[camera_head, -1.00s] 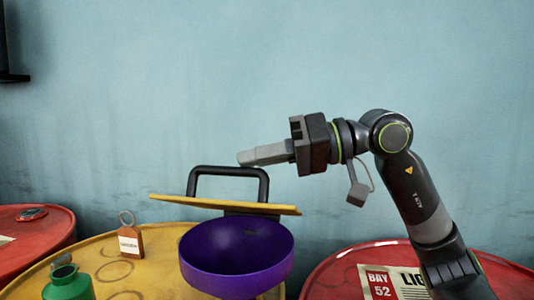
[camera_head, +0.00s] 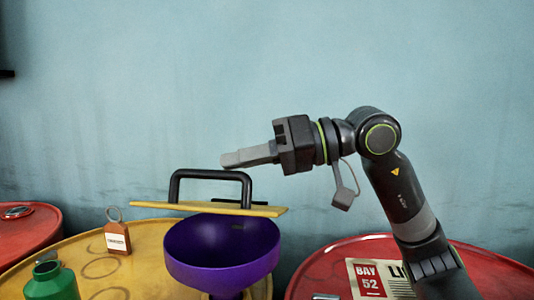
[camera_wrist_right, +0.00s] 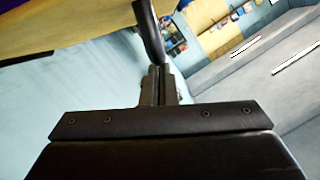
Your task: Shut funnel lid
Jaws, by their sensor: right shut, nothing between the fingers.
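The purple funnel (camera_head: 220,255) stands on the yellow drum. Its yellow lid (camera_head: 150,206) shows nearly edge-on above the funnel's back rim, with a visible gap over the bowl, so it is open. The lid's black handle (camera_head: 174,190) sticks up from it. My right gripper (camera_head: 226,159) is shut and empty, its fingertips at the top of the handle. In the right wrist view the shut fingers (camera_wrist_right: 158,78) are right by the dark handle (camera_wrist_right: 148,30); whether they touch I cannot tell. The lid (camera_wrist_right: 50,20) fills the upper left there. My left gripper is not in view.
The yellow drum (camera_head: 85,262) carries a green bottle (camera_head: 52,283) and a brown tag (camera_head: 118,238) at the left. Red drums stand at the left (camera_head: 25,232) and right (camera_head: 325,268). A blue wall is behind; the space above the lid is clear.

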